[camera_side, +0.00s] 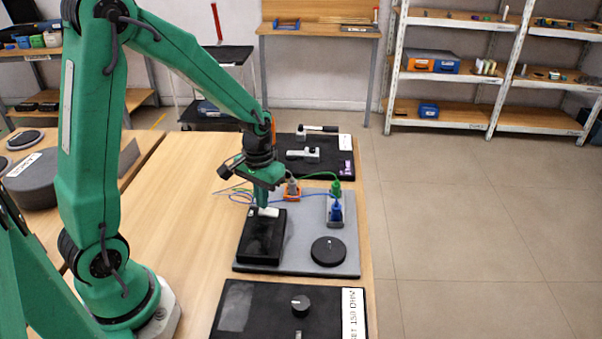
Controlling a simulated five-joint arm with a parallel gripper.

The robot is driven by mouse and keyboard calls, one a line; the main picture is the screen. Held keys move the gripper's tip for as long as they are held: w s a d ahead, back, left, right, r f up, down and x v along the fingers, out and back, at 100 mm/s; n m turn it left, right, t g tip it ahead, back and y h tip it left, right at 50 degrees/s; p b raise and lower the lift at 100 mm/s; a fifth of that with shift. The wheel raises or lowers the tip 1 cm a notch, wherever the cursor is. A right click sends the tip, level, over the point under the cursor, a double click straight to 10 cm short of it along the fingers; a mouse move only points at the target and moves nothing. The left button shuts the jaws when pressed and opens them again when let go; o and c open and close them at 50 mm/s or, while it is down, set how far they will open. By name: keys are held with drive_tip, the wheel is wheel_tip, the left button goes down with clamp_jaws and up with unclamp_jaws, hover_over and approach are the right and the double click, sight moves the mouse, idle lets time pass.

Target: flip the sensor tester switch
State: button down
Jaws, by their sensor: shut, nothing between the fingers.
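The sensor tester appears to be the grey board (300,260) on the wooden table, with a black box (261,240) on its left part. A small white piece (268,212) shows at the far end of the black box; it looks like the switch, but its position is too small to tell. My gripper (263,207) is shut and empty, pointing down right at the white piece. I cannot tell whether it touches it. My gripper and wrist hide part of the box's far end.
A black disc (328,251), a blue connector (336,212), a green connector (335,188) and an orange connector (292,190) with loose wires are on the grey board. A black pad with a knob (300,303) lies in front. Another black pad (325,167) with clamps lies behind.

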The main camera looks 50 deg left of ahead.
sight(262, 211)
drive_tip(key=shift+f, duration=0.65)
idle(0.6)
drive_tip(key=shift+r, duration=3.5)
drive_tip(key=shift+r, duration=0.1)
drive_tip(key=s+d+r+m+t, duration=0.1)
drive_tip(key=s+d+r+t, duration=0.1)
drive_tip(key=s+r, duration=0.4)
drive_tip(key=s+d+r+m+t, duration=0.2)
drive_tip(key=s+d+r+t, duration=0.1)
drive_tip(key=s+r, duration=0.3)
drive_tip(key=shift+s+d+r+t, duration=0.3)
drive_tip(key=shift+s+d, duration=0.1)
drive_tip(key=shift+s, duration=0.05)
